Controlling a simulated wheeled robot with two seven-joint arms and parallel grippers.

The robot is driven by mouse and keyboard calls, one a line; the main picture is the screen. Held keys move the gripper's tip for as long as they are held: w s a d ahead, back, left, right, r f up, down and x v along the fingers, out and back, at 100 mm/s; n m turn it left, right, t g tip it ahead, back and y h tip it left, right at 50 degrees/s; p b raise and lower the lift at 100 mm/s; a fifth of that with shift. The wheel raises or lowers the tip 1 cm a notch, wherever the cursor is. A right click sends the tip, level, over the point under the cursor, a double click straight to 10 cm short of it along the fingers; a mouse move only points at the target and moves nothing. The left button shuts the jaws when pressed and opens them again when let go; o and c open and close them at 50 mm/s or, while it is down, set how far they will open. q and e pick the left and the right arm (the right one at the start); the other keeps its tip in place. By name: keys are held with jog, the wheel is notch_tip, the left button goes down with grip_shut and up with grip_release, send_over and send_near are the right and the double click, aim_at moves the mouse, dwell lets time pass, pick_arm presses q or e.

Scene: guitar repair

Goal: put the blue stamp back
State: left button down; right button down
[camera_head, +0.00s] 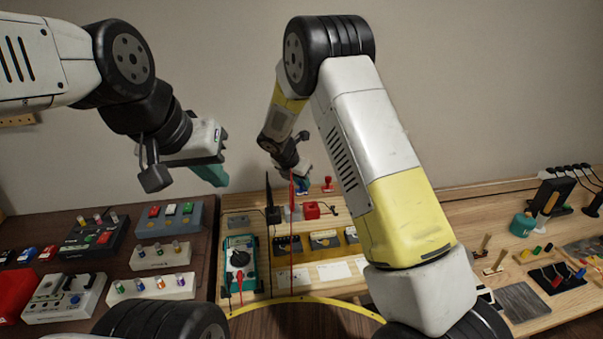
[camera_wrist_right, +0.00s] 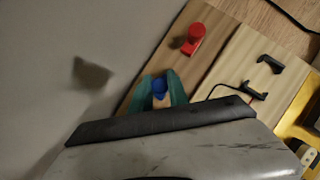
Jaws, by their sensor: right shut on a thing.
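The blue stamp (camera_wrist_right: 158,85) is between the teal fingers of my right gripper (camera_wrist_right: 163,91) in the right wrist view, and the gripper is shut on it. In the head view the right gripper (camera_head: 303,184) is small and far off, at the back of the wooden bench, just left of the red stamp (camera_head: 328,184). The red stamp also shows in the right wrist view (camera_wrist_right: 194,38), apart from the gripper. The lower part of the blue stamp is hard to make out. My left gripper (camera_head: 210,173) hangs over the dark bench at the left; its finger gap is hidden.
Black brackets (camera_wrist_right: 268,63) stand beside the stamps on the wood. A red block (camera_head: 311,211) and a teal multimeter (camera_head: 240,266) are on the wooden bench. Several pedals, one of them grey (camera_head: 169,220), crowd the dark bench. The wall is close behind the right gripper.

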jog(key=c, duration=1.3)
grip_release()
jog(key=v, duration=1.2)
jog(key=s+d+r+m+y, duration=0.1)
jog(key=s+d+r+m, duration=0.4)
jog(key=d+r+m, duration=0.15)
jog(key=s+d+r+m+y, duration=0.1)
jog(key=s+d+r+m, duration=0.2)
jog(key=s+m, duration=0.4)
jog(key=s+d+r+m+y, duration=0.2)
jog(key=s+d+r+m, duration=0.1)
jog(key=s+m, duration=0.4)
jog(key=s+d+r+m+t+y, duration=0.1)
jog(key=s+d+r+m, duration=0.2)
jog(key=s+d+m, duration=0.2)
jog(key=shift+s+m+y, duration=0.15)
jog(key=shift+s+m, duration=0.65)
jog(key=shift+s, duration=1)
jog(key=shift+s+m+y, duration=0.15)
jog(key=shift+s+m, duration=0.6)
jog(key=shift+s, duration=1.05)
